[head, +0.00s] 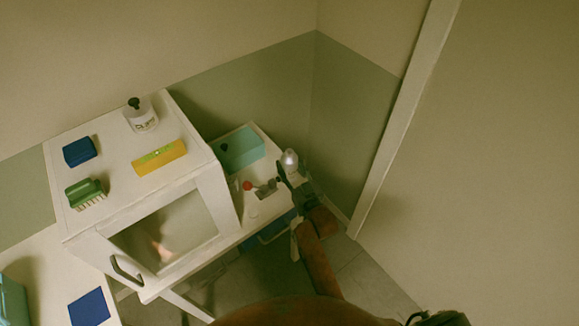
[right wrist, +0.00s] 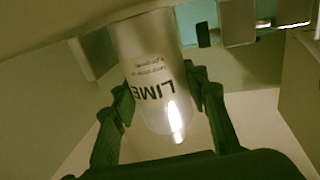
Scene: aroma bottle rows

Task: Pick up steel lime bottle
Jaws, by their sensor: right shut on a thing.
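The steel lime bottle (head: 290,158) shows as a small shiny silver shape at the far right end of the table. In the right wrist view the bottle (right wrist: 150,65) is large, with the word LIME on its label, upside down in the picture. My right gripper (head: 287,179) is shut on it, and in the wrist view its dark fingers (right wrist: 163,98) lie on either side of the bottle. I cannot tell whether the bottle touches the table.
A white cabinet (head: 214,186) stands left of the bottle. On it are a white bottle (head: 142,117), a blue box (head: 79,151), a yellow level (head: 159,158) and a green brush (head: 85,193). A teal box (head: 240,150) and a red-ended item (head: 247,186) lie nearer the bottle.

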